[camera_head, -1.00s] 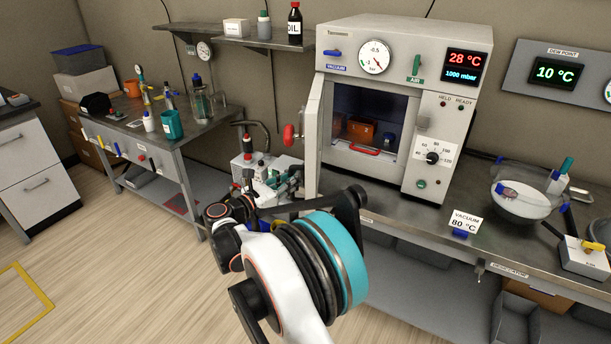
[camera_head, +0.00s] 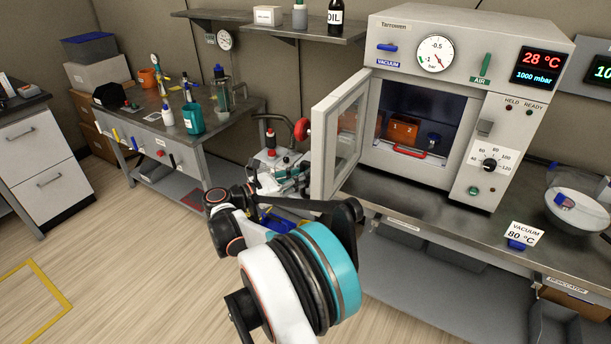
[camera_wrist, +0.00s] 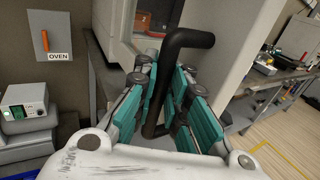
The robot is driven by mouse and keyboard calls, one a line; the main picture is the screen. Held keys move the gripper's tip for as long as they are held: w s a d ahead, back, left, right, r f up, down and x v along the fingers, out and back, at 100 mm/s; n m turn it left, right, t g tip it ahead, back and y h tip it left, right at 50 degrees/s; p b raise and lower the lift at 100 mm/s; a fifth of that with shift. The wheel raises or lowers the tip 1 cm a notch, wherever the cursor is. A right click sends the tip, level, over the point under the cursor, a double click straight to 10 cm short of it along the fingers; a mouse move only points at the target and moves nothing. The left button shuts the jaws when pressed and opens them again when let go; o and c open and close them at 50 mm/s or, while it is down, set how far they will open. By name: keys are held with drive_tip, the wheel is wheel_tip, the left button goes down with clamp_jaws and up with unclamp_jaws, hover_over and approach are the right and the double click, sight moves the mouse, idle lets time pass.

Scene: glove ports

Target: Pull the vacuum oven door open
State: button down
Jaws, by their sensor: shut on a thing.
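The vacuum oven (camera_head: 545,62) stands on the bench with its door (camera_head: 324,150) swung out to the left. The door's window and inner side show in the head view. In the wrist view, my gripper (camera_wrist: 160,88) has its teal-padded fingers on both sides of the door's black bar handle (camera_wrist: 190,39) and is shut on it. The pale door (camera_wrist: 232,35) is right behind the handle there. In the head view my arm hides the fingers and the handle. Inside the open chamber are an orange-brown block (camera_head: 403,130) and a red-handled shelf (camera_head: 410,152).
A pump-like unit (camera_head: 282,172) sits low left of the door. A side bench (camera_head: 150,130) with bottles stands further left. A sign (camera_head: 524,236) and a glass bowl (camera_head: 578,210) are on the oven's bench. The wooden floor at left is clear.

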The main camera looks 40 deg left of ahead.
drive_tip(key=shift+s+a, duration=0.15)
drive_tip(key=shift+s, duration=0.05)
drive_tip(key=c, duration=1.6)
unclamp_jaws()
drive_tip(key=shift+s+a, duration=0.1)
drive_tip(key=shift+s, duration=0.1)
drive_tip(key=shift+c, duration=0.2)
drive_tip(key=shift+w, duration=0.2)
drive_tip(key=v, duration=1.2)
